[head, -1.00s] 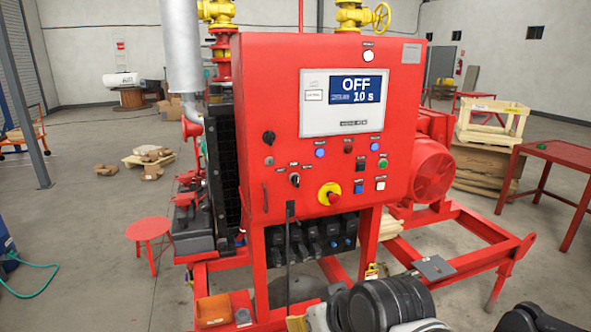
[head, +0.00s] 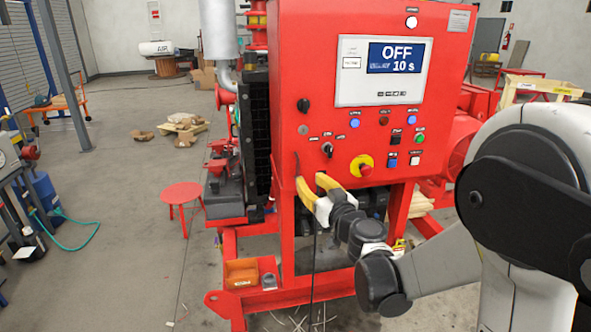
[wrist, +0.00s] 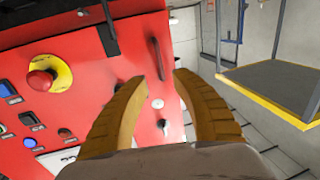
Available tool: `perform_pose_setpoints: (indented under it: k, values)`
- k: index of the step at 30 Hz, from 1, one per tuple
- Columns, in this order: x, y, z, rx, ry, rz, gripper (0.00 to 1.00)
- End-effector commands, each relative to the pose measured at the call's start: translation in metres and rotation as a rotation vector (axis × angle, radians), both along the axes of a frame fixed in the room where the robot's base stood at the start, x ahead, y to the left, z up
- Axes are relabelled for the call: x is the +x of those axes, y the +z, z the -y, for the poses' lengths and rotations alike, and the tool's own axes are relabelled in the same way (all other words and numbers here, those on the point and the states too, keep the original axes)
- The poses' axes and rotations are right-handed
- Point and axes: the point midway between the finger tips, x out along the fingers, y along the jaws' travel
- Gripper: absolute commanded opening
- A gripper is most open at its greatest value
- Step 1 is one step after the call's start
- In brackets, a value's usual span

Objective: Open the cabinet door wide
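The red cabinet (head: 345,130) stands in the middle of the head view, its front door closed and facing me. The door carries a display, buttons and a red emergency knob. My gripper (head: 308,180) has yellow fingers and is at the door's lower left. In the wrist view my gripper (wrist: 163,78) is open and empty. The handle's near end is between the fingertips, close to the left one; I cannot tell whether they touch.
A red stool (head: 182,194) stands on the floor left of the skid. A black radiator (head: 256,140) is beside the cabinet. Floor further left is mostly open.

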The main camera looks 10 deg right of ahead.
Motion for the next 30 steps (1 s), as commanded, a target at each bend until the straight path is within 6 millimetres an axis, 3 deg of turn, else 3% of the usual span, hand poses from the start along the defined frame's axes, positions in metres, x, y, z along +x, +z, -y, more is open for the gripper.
perform_pose_setpoints:
  k: [6, 12, 25, 28, 30]
  values:
    - [0.045, -0.002, -0.01, 0.0, 0.002, 0.0, 0.31]
    - [0.074, -0.001, -0.015, 0.0, 0.002, 0.0, 0.31]
    - [0.085, 0.001, -0.018, 0.0, 0.001, 0.0, 0.3]
    - [0.084, 0.001, -0.017, 0.0, 0.001, 0.0, 0.0]
    - [0.084, 0.001, -0.017, 0.0, 0.001, 0.0, 0.0]
